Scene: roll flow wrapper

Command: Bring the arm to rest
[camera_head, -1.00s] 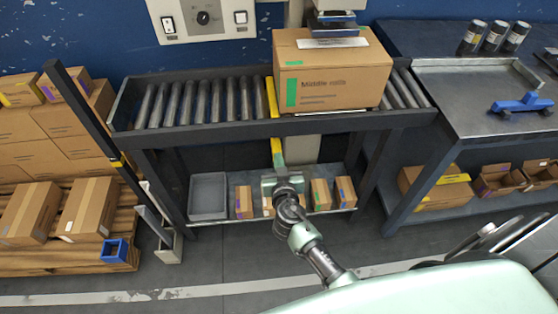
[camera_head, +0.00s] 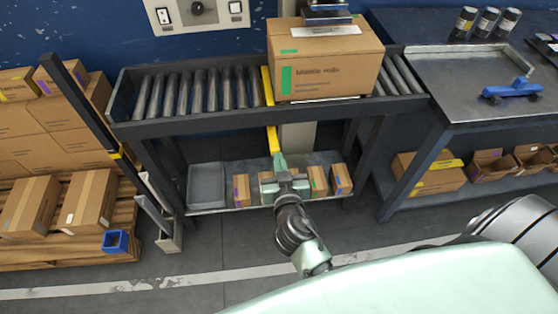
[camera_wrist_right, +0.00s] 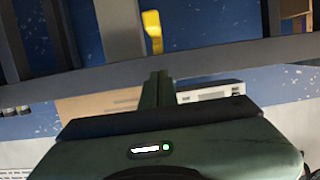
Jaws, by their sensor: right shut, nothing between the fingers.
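My right arm reaches up from the bottom of the head view. Its gripper (camera_head: 279,160) is in front of the roller conveyor's lower shelf, its thin green fingers pointing toward the conveyor frame. The fingers are shut and empty. In the right wrist view the closed fingers (camera_wrist_right: 157,90) stand up in the middle, below a dark frame beam. The gripper body hides part of the shelf and some small boxes. My left gripper is not in view.
The roller conveyor (camera_head: 200,127) carries a large carton (camera_head: 330,65). Its lower shelf holds a grey bin (camera_head: 207,185) and small boxes (camera_head: 318,180). A dark post (camera_head: 80,105) and a loaded pallet (camera_head: 60,260) stand left. A workbench (camera_head: 465,90) stands right. Open floor lies in front.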

